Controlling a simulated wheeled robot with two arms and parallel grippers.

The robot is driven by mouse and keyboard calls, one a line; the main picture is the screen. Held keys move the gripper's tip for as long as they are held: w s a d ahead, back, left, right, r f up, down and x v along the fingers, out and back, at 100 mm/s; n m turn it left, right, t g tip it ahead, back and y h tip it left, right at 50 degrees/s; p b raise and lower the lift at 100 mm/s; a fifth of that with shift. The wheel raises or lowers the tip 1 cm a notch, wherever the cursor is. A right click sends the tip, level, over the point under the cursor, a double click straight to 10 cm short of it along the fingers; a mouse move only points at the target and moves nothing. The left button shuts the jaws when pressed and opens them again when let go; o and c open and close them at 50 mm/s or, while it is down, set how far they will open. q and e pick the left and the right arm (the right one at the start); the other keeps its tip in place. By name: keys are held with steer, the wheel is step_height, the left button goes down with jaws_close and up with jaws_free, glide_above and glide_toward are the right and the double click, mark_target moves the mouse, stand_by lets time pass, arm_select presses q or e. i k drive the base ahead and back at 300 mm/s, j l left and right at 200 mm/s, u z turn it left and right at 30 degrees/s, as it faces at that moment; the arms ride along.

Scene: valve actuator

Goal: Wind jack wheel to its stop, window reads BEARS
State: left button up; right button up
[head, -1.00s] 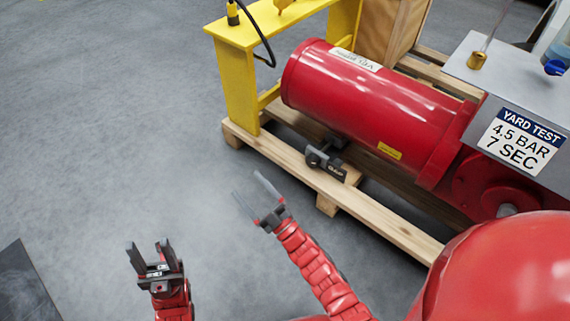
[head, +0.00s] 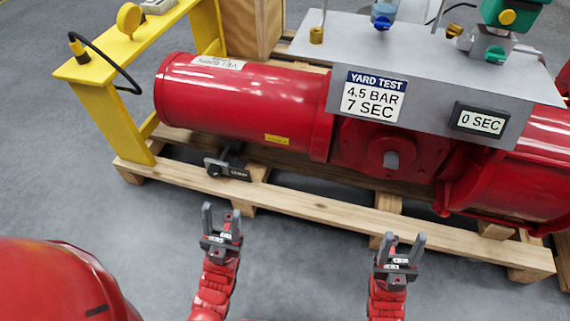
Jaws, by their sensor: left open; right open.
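The small dark jack (head: 236,169) sits on the wooden pallet below the red cylinder (head: 240,103), with its round black wheel (head: 214,168) at its left end. A small dark window or plate on its front carries pale lettering too small to read. My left gripper (head: 222,210) is open and empty, below the jack in the picture and apart from it. My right gripper (head: 404,240) is open and empty, farther right near the pallet's front edge, touching nothing I can make out.
The pallet's front rail (head: 320,211) runs between my grippers and the machine. A yellow frame (head: 110,110) stands at left. A grey panel (head: 425,75) carries a "YARD TEST 4.5 BAR 7 SEC" sign (head: 373,97) and a "0 SEC" display (head: 480,120).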

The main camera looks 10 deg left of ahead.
mark_target(214, 170)
steer(key=j+z, duration=0.7)
steer(key=j, duration=0.15)
steer(key=k+j+z, duration=0.1)
steer(key=j+z, duration=0.3)
steer(key=k+j+z, duration=0.1)
steer(key=j+z, duration=0.25)
steer(key=k+j+z, duration=0.2)
steer(key=j+z, duration=0.15)
